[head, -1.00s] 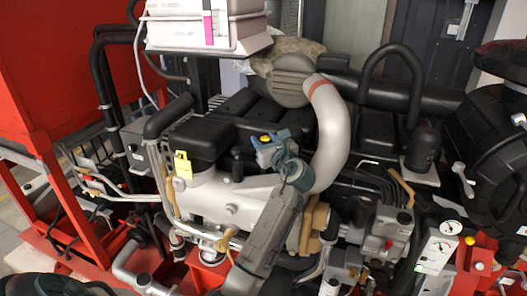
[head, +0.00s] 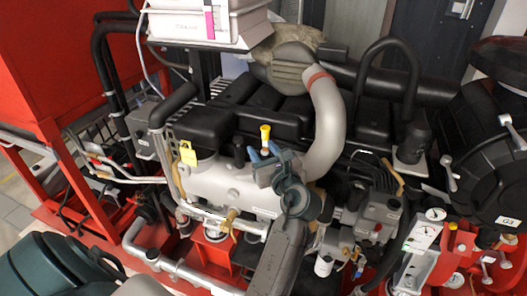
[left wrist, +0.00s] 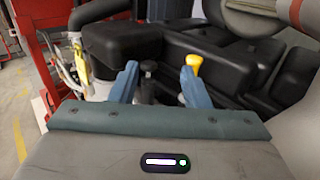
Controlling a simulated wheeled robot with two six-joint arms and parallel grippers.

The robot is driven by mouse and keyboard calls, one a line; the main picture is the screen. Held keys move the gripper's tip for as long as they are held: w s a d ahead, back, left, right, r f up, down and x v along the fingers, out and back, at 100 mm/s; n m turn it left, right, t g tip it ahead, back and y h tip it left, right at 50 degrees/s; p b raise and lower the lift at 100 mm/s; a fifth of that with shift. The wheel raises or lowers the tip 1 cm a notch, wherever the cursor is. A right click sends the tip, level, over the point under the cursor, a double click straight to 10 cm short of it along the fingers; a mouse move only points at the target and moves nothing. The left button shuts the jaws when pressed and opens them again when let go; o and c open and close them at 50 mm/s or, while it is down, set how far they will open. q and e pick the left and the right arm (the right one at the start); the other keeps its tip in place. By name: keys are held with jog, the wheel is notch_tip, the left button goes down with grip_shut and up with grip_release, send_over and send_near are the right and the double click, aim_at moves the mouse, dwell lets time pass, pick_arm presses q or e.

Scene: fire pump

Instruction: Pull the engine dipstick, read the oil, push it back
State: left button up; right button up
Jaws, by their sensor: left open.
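The yellow handle, likely the dipstick's (head: 265,131), stands upright on the engine, just beyond my left gripper (head: 264,155). In the left wrist view the yellow handle (left wrist: 194,62) shows at the tip of the right blue finger; I cannot tell whether they touch. My left gripper (left wrist: 158,74) is open, with its fingers apart and nothing held. A black cap (left wrist: 148,78) shows beyond the gap between them, and also in the head view (head: 239,146). The lower part of the dipstick is hidden. My right gripper is not in view.
A yellow tag (head: 188,153) hangs on the engine's left side. A thick grey hose (head: 328,125) rises close to the right of the gripper. A red panel (head: 70,60) stands at left and a gauge plate (head: 424,235) at right.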

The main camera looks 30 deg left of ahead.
pick_arm(q)
jog(key=shift+s+d, duration=0.1)
jog(key=shift+s, duration=0.2)
